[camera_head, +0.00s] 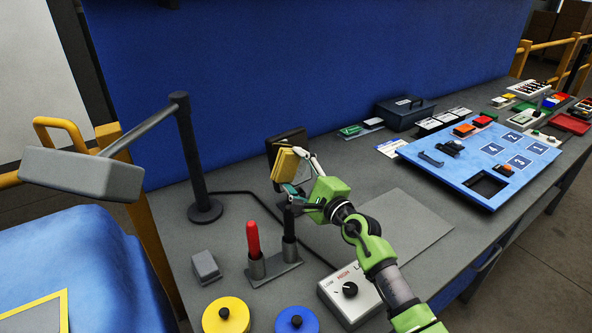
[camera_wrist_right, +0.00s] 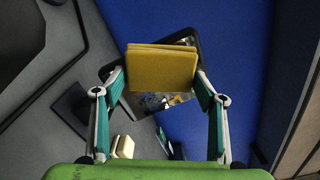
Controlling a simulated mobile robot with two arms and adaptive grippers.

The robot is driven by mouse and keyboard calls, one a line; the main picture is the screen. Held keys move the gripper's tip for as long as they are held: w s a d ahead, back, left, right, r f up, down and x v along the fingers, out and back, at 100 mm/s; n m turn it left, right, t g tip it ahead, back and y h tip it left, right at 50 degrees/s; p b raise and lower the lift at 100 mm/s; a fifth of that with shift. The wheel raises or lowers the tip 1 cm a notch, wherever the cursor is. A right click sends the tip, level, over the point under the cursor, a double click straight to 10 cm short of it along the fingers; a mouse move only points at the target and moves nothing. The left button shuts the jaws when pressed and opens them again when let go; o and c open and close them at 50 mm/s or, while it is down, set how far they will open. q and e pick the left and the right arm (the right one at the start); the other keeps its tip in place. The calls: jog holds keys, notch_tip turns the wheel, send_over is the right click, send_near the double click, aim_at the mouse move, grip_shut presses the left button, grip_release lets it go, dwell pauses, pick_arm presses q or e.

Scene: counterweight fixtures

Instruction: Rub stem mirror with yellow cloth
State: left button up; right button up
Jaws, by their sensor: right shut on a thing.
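My right gripper (camera_head: 290,176) is shut on the yellow cloth (camera_head: 283,165), a thick folded pad. The stem mirror (camera_head: 291,137), with a dark square frame, stands upright behind the cloth near the blue back wall. In the right wrist view the yellow cloth (camera_wrist_right: 160,70) sits between the two fingers of the right gripper (camera_wrist_right: 160,88) and covers much of the mirror. A strip of the mirror's reflective face (camera_wrist_right: 160,103) shows below the cloth. I cannot tell whether the cloth touches the mirror. The mirror's stem is mostly hidden in the head view. My left gripper is not in view.
A black post (camera_head: 190,150) with a grey block (camera_head: 85,173) on its arm stands left. Red (camera_head: 253,238) and black (camera_head: 289,223) handles, a dial box (camera_head: 352,296), and yellow (camera_head: 225,318) and blue (camera_head: 297,321) discs lie in front. A blue board (camera_head: 470,150) is right.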

jog(key=shift+r, duration=0.4)
jog(key=shift+w+d+f+b, duration=0.25)
jog(key=shift+d+b, duration=0.15)
jog(key=shift+b, duration=0.15)
jog(key=w+d+b, duration=0.4)
jog(key=d+b, duration=0.2)
jog(key=b, duration=0.1)
jog(key=shift+w+r, duration=0.2)
jog(key=p+v, duration=0.3)
jog(key=v, duration=0.3)
